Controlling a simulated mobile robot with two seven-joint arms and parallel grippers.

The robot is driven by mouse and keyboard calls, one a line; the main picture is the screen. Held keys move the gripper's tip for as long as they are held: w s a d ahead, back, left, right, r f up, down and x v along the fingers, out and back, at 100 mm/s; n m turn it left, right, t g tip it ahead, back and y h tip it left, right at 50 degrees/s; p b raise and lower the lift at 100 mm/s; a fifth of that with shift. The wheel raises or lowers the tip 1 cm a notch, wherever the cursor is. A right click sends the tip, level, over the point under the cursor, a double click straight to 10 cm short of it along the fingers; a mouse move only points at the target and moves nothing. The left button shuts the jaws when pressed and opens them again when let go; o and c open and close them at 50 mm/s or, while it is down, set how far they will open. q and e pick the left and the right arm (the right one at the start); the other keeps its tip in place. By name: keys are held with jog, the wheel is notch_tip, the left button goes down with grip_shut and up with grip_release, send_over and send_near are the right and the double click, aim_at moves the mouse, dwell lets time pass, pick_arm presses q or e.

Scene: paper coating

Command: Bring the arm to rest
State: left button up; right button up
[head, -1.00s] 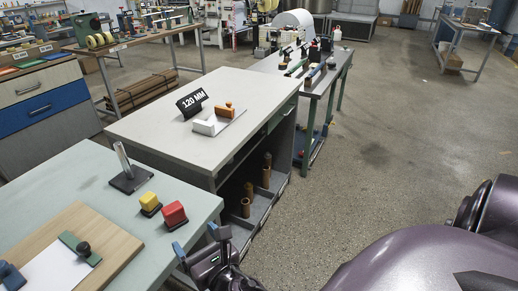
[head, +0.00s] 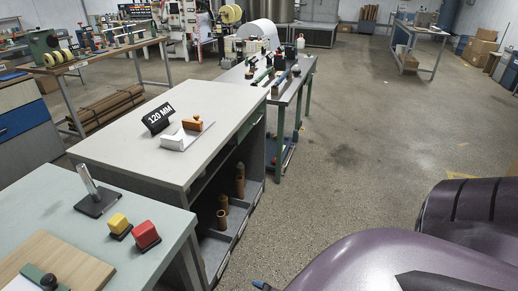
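My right gripper (head: 262,286) is almost wholly below the bottom edge of the head view. Only a small blue fingertip shows, low over the floor in front of the benches. Whether its fingers are apart or together is hidden, and nothing held shows. My purple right arm (head: 390,262) fills the bottom right corner. My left gripper is out of view.
A pale bench (head: 45,195) holds a red block (head: 146,235), a yellow block (head: 119,224) and a metal post on a dark base (head: 94,196). A grey cabinet (head: 205,105) bears a "120 MM" sign (head: 158,118) and stamps. Open floor (head: 370,170) lies to the right.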

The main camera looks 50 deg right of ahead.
jog(key=m, duration=0.1)
jog(key=s+f+m, duration=0.1)
jog(key=m, duration=0.1)
jog(key=shift+s+d, duration=0.25)
jog(key=shift+d, duration=0.15)
dwell(1.2)
